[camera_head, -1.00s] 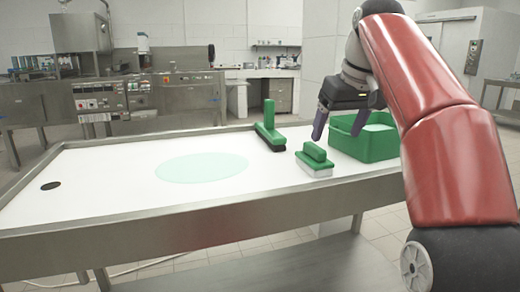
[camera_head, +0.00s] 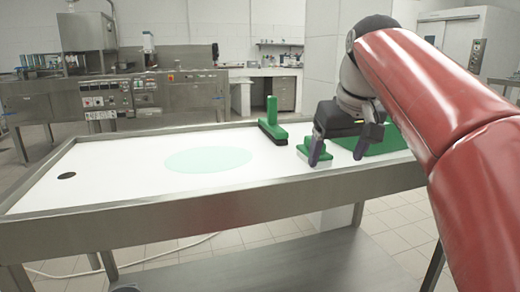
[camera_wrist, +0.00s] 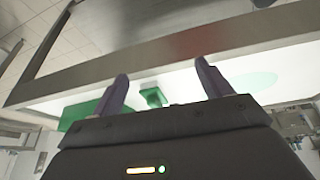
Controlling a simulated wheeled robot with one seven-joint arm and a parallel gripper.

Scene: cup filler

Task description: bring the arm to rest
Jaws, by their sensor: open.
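My gripper (camera_head: 338,150) is open and empty at the right part of the white-topped table (camera_head: 110,165). In the head view its fingers overlap the small green brush with a pale base (camera_head: 318,162) and the green bin (camera_head: 392,140), hiding parts of both. The red arm links are mine, bent over the right side.
The table's middle is clear. Steel machines (camera_head: 125,95) stand behind.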

